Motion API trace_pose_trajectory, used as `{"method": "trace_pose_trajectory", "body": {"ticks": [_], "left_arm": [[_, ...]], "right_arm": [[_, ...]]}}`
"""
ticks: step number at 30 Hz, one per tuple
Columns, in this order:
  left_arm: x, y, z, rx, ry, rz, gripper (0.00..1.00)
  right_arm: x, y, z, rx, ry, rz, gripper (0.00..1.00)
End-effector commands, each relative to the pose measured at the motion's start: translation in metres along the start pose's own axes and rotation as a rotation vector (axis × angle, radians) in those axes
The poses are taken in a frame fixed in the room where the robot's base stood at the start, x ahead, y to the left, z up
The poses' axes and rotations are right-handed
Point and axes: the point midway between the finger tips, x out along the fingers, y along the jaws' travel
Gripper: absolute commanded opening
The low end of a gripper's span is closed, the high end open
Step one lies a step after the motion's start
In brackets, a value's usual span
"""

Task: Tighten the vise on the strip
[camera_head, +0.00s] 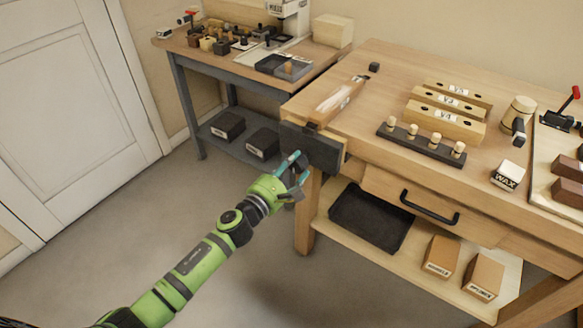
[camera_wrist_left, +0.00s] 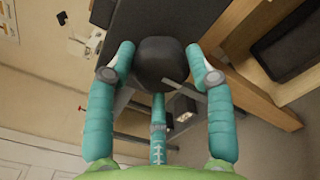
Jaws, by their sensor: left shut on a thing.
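The vise (camera_head: 312,148) is a dark front jaw plate on the near left end of the wooden workbench. A pale wooden strip (camera_head: 340,96) lies at the bench's left edge, with its near end at the vise. I cannot tell whether the jaw presses on it. My left gripper (camera_head: 295,168) is at the outer face of the vise. In the left wrist view its teal fingers are shut around a dark rounded vise knob (camera_wrist_left: 162,62). The gripper hides most of the handle in the head view. My right gripper is not in view.
The bench top holds labelled wooden blocks (camera_head: 447,114), a dark peg rack (camera_head: 421,145), a mallet (camera_head: 518,117) and a wax block (camera_head: 507,176). A drawer handle (camera_head: 430,208) sticks out in front. A side table (camera_head: 222,68) stands behind left. Floor left of the bench is clear.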

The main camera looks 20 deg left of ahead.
Motion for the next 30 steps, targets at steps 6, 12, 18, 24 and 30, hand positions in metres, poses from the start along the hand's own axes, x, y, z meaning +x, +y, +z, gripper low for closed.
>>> {"method": "trace_pose_trajectory", "body": {"ticks": [6,12,18,24,30], "left_arm": [[0.0013,0.0004,0.0,0.269,-0.002,0.001,0.25],[0.0015,0.0009,0.001,0.335,-0.002,0.002,0.25],[0.0015,0.0009,0.001,0.332,-0.002,0.002,0.73],[0.0013,0.0004,0.0005,0.33,-0.001,0.001,0.73],[-0.004,0.0001,-0.0004,0.329,0.001,0.0,0.73]], "right_arm": [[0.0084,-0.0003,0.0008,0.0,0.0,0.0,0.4],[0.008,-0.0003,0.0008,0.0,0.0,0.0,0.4],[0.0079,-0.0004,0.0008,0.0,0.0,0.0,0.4],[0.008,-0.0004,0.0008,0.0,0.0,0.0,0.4],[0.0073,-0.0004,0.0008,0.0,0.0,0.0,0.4]]}}
